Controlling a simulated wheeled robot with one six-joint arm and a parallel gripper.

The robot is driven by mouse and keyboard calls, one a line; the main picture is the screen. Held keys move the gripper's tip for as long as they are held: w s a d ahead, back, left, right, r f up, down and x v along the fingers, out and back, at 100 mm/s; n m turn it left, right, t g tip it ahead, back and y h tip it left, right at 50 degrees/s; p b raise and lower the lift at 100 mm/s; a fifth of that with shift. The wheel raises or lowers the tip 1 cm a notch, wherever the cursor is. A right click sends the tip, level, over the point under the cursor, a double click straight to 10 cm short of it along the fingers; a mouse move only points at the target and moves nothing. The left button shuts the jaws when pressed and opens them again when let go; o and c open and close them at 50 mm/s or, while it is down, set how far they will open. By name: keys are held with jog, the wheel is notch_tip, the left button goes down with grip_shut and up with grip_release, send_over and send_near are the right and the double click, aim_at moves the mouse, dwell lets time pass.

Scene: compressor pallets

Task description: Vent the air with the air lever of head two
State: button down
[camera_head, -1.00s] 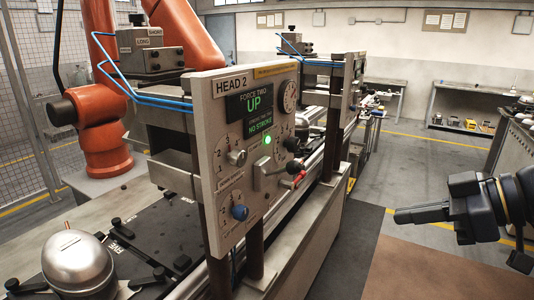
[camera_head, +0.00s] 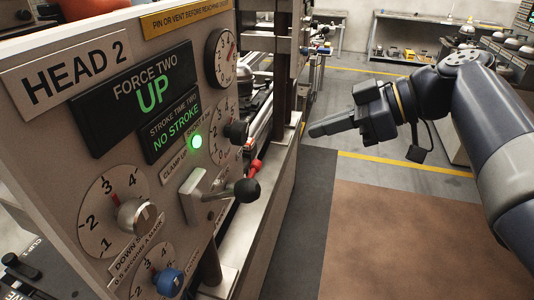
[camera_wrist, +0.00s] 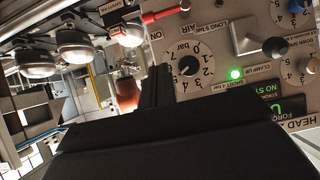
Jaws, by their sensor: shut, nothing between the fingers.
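The HEAD 2 panel (camera_head: 110,140) fills the left of the head view. Its displays read FORCE TWO UP and NO STROKE, and a green lamp (camera_head: 195,141) is lit. A small red lever (camera_head: 254,166) shows at the panel's right side, partly behind a black ball-ended lever (camera_head: 246,190). In the wrist view, which is upside down, the red lever (camera_wrist: 165,13) lies near an ON label, beside a bar gauge (camera_wrist: 188,66). My gripper (camera_head: 312,132) is shut and empty, to the right of the panel and apart from the levers.
A blue knob (camera_head: 169,282) and a silver knob (camera_head: 138,216) sit low on the panel. A yellow sign (camera_head: 190,18) above reads pin or vent before reaching under. Dark posts stand behind the panel. Open floor with a brown mat (camera_head: 400,240) lies to the right.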

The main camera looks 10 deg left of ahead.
jog(key=p, duration=0.1)
send_over(251, 176)
jog(key=w+d, duration=0.2)
jog(key=d, duration=0.2)
notch_tip(251, 176, down, 5)
jog(key=f, duration=0.2)
jog(key=a+f, duration=0.1)
jog(key=f, duration=0.1)
jog(key=shift+w, duration=0.15)
